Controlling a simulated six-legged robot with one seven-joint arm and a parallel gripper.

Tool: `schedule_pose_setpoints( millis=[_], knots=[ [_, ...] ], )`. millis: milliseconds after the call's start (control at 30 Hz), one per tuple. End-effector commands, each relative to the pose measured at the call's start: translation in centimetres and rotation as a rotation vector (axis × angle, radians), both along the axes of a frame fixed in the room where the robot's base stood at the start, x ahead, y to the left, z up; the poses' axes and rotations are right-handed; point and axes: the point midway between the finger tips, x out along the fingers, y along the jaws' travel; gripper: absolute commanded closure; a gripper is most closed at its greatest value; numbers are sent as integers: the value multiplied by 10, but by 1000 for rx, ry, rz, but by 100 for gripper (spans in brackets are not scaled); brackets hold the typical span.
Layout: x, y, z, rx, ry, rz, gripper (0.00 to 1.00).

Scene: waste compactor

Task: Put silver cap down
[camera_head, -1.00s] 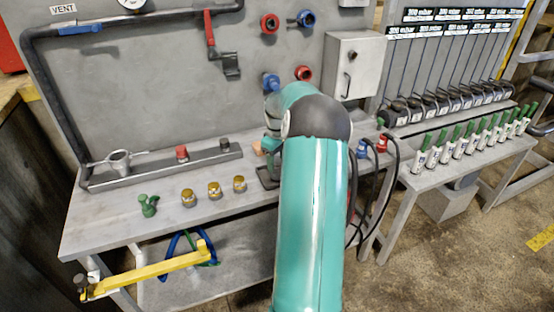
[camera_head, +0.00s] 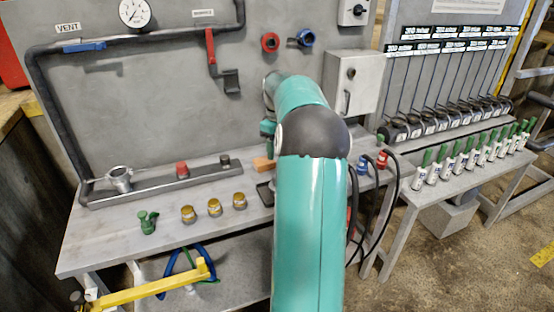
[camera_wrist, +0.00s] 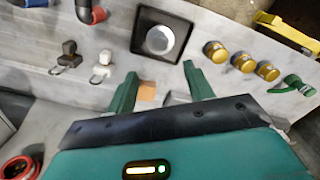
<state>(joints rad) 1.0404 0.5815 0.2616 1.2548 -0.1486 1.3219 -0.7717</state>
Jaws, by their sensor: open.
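My gripper (camera_wrist: 160,69) is open in the wrist view, with its two green fingers apart and nothing held between them. A round silver disc, which looks like the silver cap (camera_wrist: 160,39), lies in a black square plate on the bench, just beyond the fingertips in the picture. I cannot tell whether the disc is loose or part of the plate. In the head view the black plate (camera_head: 265,194) is mostly hidden behind my arm, and the disc is not visible. An orange block (camera_wrist: 147,92) shows between the fingers; it also shows in the head view (camera_head: 263,164).
Several gold caps (camera_head: 214,208) and a green fitting (camera_head: 147,222) stand on the bench left of my arm. A metal ring clamp (camera_head: 119,178) and a red cap (camera_head: 182,169) are on the ledge behind. Blue and red connectors (camera_head: 382,159) with hoses stand at right.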

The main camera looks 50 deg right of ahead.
Motion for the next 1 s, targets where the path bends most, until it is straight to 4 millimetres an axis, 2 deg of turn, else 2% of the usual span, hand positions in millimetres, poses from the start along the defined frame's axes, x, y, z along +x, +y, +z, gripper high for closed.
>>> schedule_pose_setpoints(
  millis=[267,367,467,600,667,800,867,1000],
  knots=[
    [1,3,6,0,0,2,48],
    [9,20,16,-15,-5,12,48],
    [23,60,35,-46,-15,25,48],
    [36,140,67,-101,-52,41,48],
    [36,174,77,-119,-71,43,48],
    [26,250,97,-153,-130,47,48],
    [17,281,102,-160,-160,46,48],
    [-11,345,109,-165,-237,43,48]
  ],
)
